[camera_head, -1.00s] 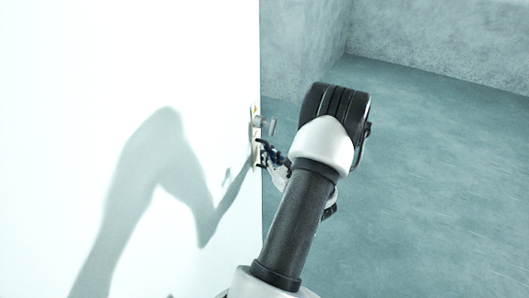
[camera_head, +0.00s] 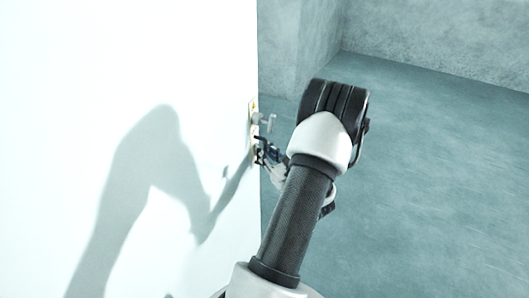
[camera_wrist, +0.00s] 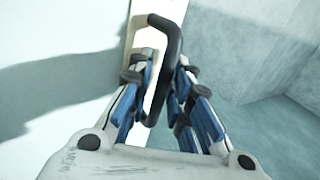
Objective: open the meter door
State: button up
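The meter door (camera_head: 130,70) is a large pale panel filling the left of the head view. In the wrist view a black bent handle (camera_wrist: 173,42) stands out in front of the cream plate (camera_wrist: 146,38). My gripper (camera_wrist: 164,66) has its blue-padded fingers on both sides of the handle, with narrow gaps showing beside the bar. In the head view my gripper (camera_head: 262,153) is at the door edge, just below the grey part, partly hidden by my arm.
The grey-blue floor (camera_head: 440,170) is open and clear right of the door. A grey wall (camera_head: 440,40) runs along the back. My arm's shadow falls on the pale panel.

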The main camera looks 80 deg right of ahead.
jog(key=v, duration=1.2)
dwell(0.3)
